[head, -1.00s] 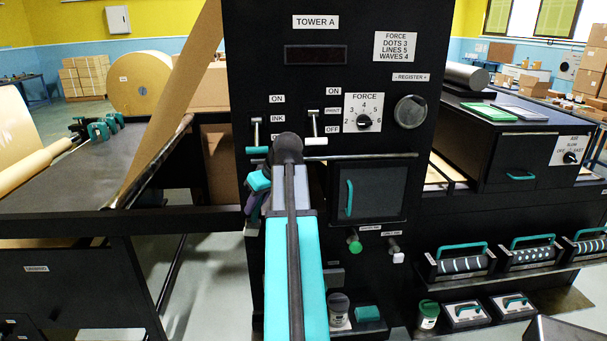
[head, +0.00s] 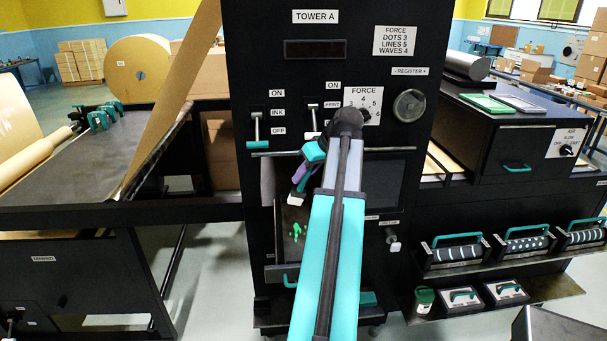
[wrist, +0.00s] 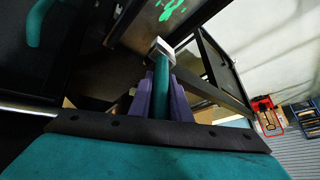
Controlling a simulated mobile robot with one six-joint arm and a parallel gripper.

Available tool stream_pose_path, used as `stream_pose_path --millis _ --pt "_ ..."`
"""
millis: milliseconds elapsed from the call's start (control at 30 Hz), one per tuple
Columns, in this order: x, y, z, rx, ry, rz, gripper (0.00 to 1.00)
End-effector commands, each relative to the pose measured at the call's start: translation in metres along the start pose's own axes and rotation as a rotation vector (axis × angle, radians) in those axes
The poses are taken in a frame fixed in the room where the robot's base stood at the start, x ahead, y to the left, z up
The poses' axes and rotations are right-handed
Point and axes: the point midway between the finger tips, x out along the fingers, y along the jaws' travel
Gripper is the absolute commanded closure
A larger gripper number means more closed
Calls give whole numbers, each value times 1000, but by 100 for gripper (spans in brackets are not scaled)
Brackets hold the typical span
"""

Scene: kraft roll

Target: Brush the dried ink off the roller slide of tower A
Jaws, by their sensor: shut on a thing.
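Tower A (head: 330,70) is the tall black cabinet in the middle of the head view. A dark slide panel (head: 284,247) low on its front, left of my arm, carries bright green ink marks (head: 296,232). The ink also shows at the top of the wrist view (wrist: 172,9). My gripper (head: 303,178) is in front of the tower, above the slide. In the wrist view its purple fingers are shut on the teal handle of a brush (wrist: 161,88), which ends in a pale block (wrist: 160,47). The brush end appears apart from the ink. My arm hides part of the slide.
The ink lever (head: 257,130) and print lever (head: 312,118) are above my gripper. A horizontal bar (head: 275,153) crosses the tower front. Handled rollers (head: 457,255) stand on a shelf to the right. A long table (head: 70,170) lies left.

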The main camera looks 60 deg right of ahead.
Motion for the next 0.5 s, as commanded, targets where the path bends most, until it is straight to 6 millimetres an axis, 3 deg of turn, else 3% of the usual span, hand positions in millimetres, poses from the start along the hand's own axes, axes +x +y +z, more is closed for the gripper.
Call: stream_pose_path --millis 500 --pt "10 1 6 -1 0 -1 100"
